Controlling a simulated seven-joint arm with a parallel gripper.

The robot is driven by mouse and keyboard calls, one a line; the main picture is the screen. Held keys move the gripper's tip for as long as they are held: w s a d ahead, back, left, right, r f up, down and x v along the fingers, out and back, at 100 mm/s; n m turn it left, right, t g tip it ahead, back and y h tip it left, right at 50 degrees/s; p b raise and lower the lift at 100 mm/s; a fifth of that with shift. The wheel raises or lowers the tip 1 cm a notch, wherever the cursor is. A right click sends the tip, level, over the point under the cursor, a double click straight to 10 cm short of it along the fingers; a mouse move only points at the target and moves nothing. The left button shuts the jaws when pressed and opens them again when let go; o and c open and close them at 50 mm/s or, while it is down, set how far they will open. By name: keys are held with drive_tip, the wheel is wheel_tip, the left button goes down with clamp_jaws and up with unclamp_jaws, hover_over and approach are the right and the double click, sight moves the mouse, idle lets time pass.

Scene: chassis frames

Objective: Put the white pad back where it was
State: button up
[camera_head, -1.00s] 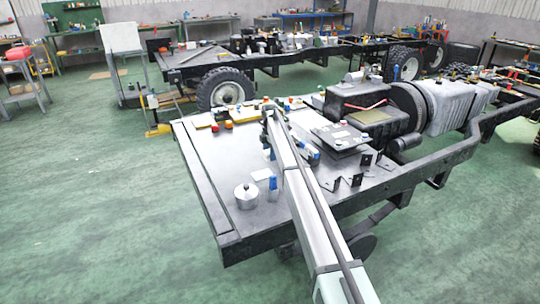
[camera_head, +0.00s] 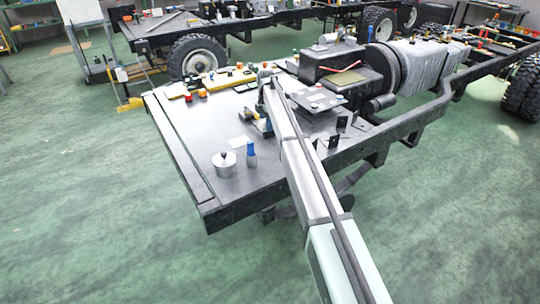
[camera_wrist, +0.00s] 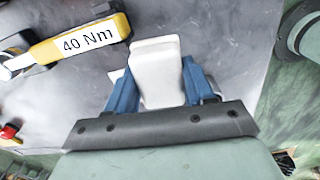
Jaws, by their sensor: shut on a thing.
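The white pad (camera_wrist: 156,68) is a small light block between the two blue fingers of my gripper (camera_wrist: 160,82) in the wrist view. My gripper is shut on it, above the grey metal plate (camera_wrist: 215,45). A pale edge shows just left of the pad; I cannot tell what it belongs to. In the head view my arm hides the pad, and a blue part of my gripper (camera_head: 266,126) shows beside the arm over the grey plate (camera_head: 190,130). A flat white patch (camera_head: 240,142) lies on the plate left of it.
A yellow tool marked "40 Nm" (camera_wrist: 80,42) lies close left of the pad. A lidded metal pot (camera_head: 225,164) and a blue-topped bottle (camera_head: 251,155) stand near the plate's front. Black brackets (camera_head: 340,123) stand to the right. The plate's left part is clear.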

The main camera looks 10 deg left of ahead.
hover_over(271, 155)
drive_tip(key=shift+n, duration=0.4)
drive_tip(key=shift+w+f, duration=0.1)
drive_tip(key=shift+f, duration=4.8)
drive_tip(key=shift+f, duration=0.1)
drive_tip(key=o, duration=1)
wheel_tip(271, 155, up, 12)
